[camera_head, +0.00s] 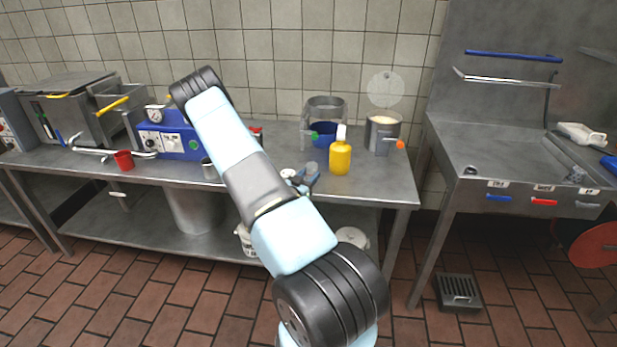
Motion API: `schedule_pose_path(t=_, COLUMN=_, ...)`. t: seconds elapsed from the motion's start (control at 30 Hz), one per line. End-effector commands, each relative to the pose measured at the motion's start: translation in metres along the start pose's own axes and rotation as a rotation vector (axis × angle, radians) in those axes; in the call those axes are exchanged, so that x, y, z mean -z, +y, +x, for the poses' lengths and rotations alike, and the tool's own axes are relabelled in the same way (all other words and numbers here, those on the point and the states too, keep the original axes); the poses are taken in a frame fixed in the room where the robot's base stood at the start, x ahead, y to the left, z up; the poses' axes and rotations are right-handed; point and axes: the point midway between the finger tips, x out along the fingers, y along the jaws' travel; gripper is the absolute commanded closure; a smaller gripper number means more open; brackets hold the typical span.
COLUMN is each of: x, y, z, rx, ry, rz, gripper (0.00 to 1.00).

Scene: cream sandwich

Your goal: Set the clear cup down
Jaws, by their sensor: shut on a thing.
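My arm rises from the bottom of the view across the middle of the steel table and bends at a black joint at the upper left. The part beyond that joint is hidden behind the arm, and I cannot make out my gripper. I cannot identify the clear cup with certainty. Small white and blue-grey items (308,178) show on the table just right of the arm, partly covered by it; I cannot tell what they are. A small grey metallic cup (208,168) stands at the arm's left edge.
The table's right front corner is clear. A steel counter (500,150) stands at right.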

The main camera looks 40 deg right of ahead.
Motion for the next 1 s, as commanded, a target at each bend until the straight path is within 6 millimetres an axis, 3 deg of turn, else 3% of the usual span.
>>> schedule_pose_path(t=0.17, x=-0.002, y=0.000, z=-0.001, rx=0.001, ry=0.000, rz=0.000, gripper=0.88)
schedule_pose_path(t=0.2, x=-0.002, y=0.000, z=0.000, rx=0.001, ry=0.000, rz=0.000, gripper=0.52)
schedule_pose_path(t=0.43, x=-0.002, y=-0.001, z=-0.001, rx=0.001, ry=0.000, rz=0.000, gripper=0.30)
schedule_pose_path(t=0.77, x=0.001, y=-0.001, z=-0.002, rx=0.002, ry=-0.001, rz=0.000, gripper=0.29)
schedule_pose_path(t=1.0, x=-0.001, y=-0.003, z=-0.036, rx=0.006, ry=-0.003, rz=0.000, gripper=0.29)
